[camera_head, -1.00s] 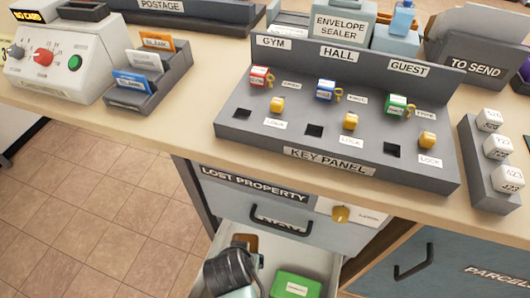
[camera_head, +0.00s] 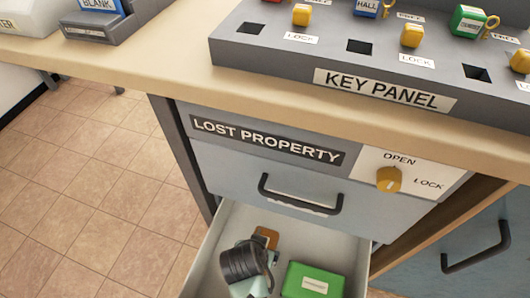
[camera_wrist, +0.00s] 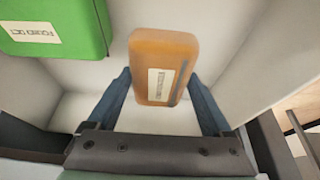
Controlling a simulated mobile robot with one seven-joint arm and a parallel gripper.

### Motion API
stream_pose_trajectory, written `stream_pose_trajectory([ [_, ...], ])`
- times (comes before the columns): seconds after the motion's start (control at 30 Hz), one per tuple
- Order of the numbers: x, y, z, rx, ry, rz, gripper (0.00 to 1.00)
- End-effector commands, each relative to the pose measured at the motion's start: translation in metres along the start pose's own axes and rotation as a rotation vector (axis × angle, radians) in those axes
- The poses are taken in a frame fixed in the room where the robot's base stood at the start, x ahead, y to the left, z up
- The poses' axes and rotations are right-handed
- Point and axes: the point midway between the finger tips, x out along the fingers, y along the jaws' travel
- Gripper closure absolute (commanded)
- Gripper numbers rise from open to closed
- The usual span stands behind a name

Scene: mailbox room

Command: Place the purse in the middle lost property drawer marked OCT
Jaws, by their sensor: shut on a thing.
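The purse, an orange-brown case with a white label, shows in the wrist view (camera_wrist: 165,58) between my two fingers. In the head view its brown edge (camera_head: 268,236) shows just beyond my gripper (camera_head: 262,254). My gripper is shut on the purse and points down into an open drawer (camera_head: 222,234) under the closed top drawer. The open drawer's front and any month mark are out of view. I cannot tell whether the purse touches the drawer floor.
A green case (camera_head: 312,281) lies in the same drawer, right of my gripper; its label in the wrist view reads FOUND OCT. The closed top drawer (camera_head: 350,205) has a dark handle. A yellow OPEN/LOCK knob (camera_head: 389,179) sits above right. The key panel (camera_head: 300,62) stands on the counter.

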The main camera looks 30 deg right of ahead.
Motion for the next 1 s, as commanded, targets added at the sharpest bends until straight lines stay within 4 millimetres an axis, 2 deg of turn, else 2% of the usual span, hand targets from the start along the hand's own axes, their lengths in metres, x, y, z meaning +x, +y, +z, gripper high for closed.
stream_pose_trajectory([
  [0.03, 0.010, 0.000, 0.004, 0.001, 0.001, 0.001, 0.77],
  [0.17, 0.020, 0.000, 0.008, 0.000, 0.001, 0.000, 0.77],
  [0.4, 0.056, 0.000, 0.023, 0.000, 0.001, 0.000, 0.77],
  [0.8, 0.059, 0.000, 0.024, -0.001, 0.001, -0.001, 0.77],
  [0.83, 0.059, 0.000, 0.025, -0.001, 0.001, -0.001, 0.14],
  [0.9, 0.059, 0.000, 0.024, 0.000, 0.001, -0.001, 0.01],
  [1.0, 0.059, 0.000, 0.024, 0.000, 0.001, -0.001, 0.00],
])
